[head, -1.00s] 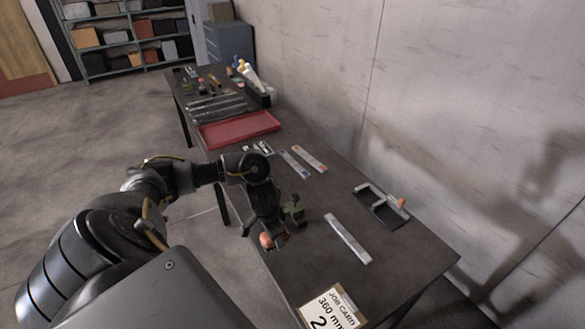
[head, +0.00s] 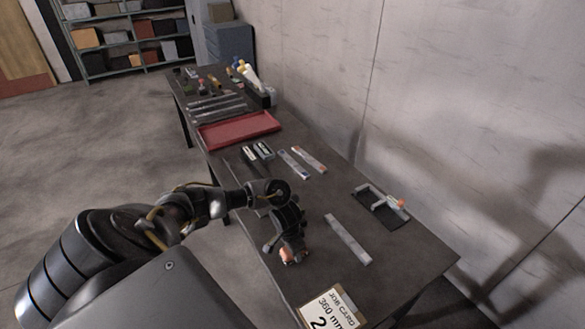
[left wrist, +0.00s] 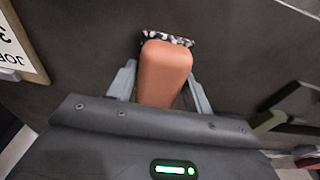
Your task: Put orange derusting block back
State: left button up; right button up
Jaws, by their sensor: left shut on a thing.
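My left gripper (head: 288,246) is low over the near part of the dark bench, to the left of a pale bar. It is shut on the orange derusting block (head: 289,256). In the left wrist view the orange block (left wrist: 165,72) sits between the two grey fingers (left wrist: 162,88), with a speckled black-and-white strip at its far end. I cannot tell whether the block touches the bench top. My right gripper is not in view.
A job card (head: 330,305) lies at the bench's near end. A pale bar (head: 347,240) and a frame tool with an orange end (head: 383,200) lie to the right. A red tray (head: 238,130) is farther back. A green piece (left wrist: 268,121) shows beside the gripper.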

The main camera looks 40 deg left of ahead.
pick_arm(q)
jog(key=shift+f, duration=0.1)
jog(key=o, duration=0.9)
jog(key=shift+o, duration=0.2)
notch_tip(320, 180, up, 12)
jog(key=s+p, duration=0.1)
jog(key=p, duration=0.1)
jog(key=shift+s+a, duration=0.2)
jog(key=shift+s, duration=0.05)
